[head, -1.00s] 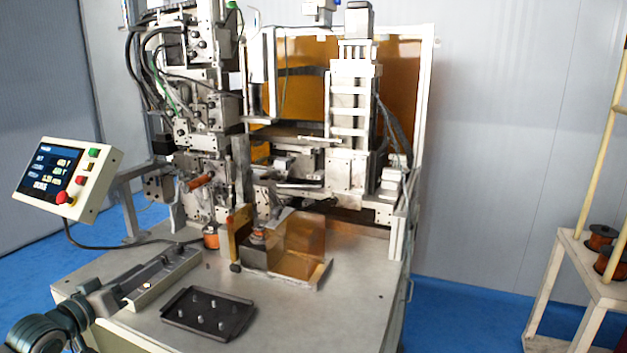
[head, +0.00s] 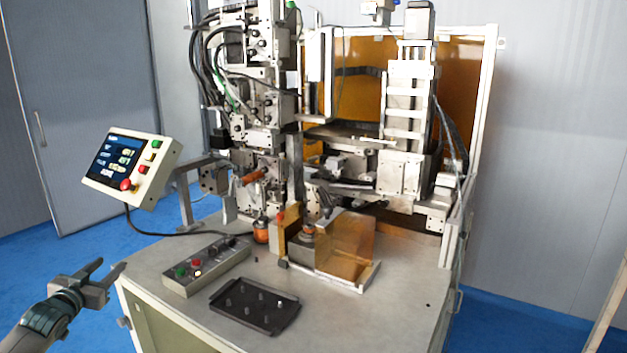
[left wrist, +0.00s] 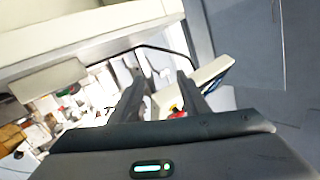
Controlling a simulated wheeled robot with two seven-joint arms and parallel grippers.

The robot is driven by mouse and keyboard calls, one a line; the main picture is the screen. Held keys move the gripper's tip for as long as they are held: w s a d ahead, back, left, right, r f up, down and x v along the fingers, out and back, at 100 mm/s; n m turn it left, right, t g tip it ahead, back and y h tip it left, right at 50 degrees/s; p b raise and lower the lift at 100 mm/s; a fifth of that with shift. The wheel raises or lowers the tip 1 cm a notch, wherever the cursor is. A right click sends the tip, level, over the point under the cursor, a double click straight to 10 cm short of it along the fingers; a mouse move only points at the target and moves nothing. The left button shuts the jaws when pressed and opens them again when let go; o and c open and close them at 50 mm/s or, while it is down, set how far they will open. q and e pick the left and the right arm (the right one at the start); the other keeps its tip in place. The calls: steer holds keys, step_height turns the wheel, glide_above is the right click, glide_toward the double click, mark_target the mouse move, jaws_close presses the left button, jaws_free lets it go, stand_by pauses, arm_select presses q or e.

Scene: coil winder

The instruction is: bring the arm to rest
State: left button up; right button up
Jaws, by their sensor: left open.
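My left gripper (head: 104,271) is at the lower left of the head view, open and empty. It is in the air just off the left edge of the machine table, apart from the table and everything on it. In the left wrist view its two dark fingers (left wrist: 160,98) stand apart with nothing held between them. The coil winder (head: 330,130) stands at the back of the table. My right gripper is not in any view.
A button box (head: 205,266) and a dark tray with pegs (head: 255,303) lie on the table (head: 400,290). A screen panel (head: 130,168) on a bracket stands above the table's left side. Blue floor (head: 60,255) is clear to the left.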

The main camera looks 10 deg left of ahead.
arm_select(q)
steer(key=s+d+f+m+g, duration=0.1)
steer(key=s+f+m+g, duration=0.2)
steer(key=f, duration=1)
steer(key=s+d+f+m, duration=0.2)
steer(key=s+f, duration=0.2)
steer(key=f, duration=1)
steer(key=s+d+f+n+g, duration=0.15)
steer(key=s+d+f, duration=0.35)
steer(key=f, duration=0.5)
steer(key=s+d+f+g, duration=0.2)
steer(key=s+f+g, duration=0.1)
steer(key=s+f, duration=0.65)
steer(key=s+d+f+g+h, duration=0.1)
steer(key=s+d+f+g, duration=0.1)
steer(key=s+d+f, duration=0.65)
steer(key=s+d+f+g+h, duration=0.1)
steer(key=s+d+f+g, duration=0.1)
steer(key=s+d+f, duration=0.7)
steer(key=s+d+f+g, duration=0.1)
steer(key=s+d+f, duration=0.2)
steer(key=s, duration=0.5)
steer(key=s+d+f+g+h, duration=0.1)
steer(key=s+d+f, duration=0.2)
steer(key=s+d, duration=0.3)
steer(key=s+d+f+n+g, duration=0.1)
steer(key=s+d+f, duration=0.2)
steer(key=s, duration=0.9)
steer(key=shift+d+g, duration=0.35)
steer(key=shift+d, duration=0.45)
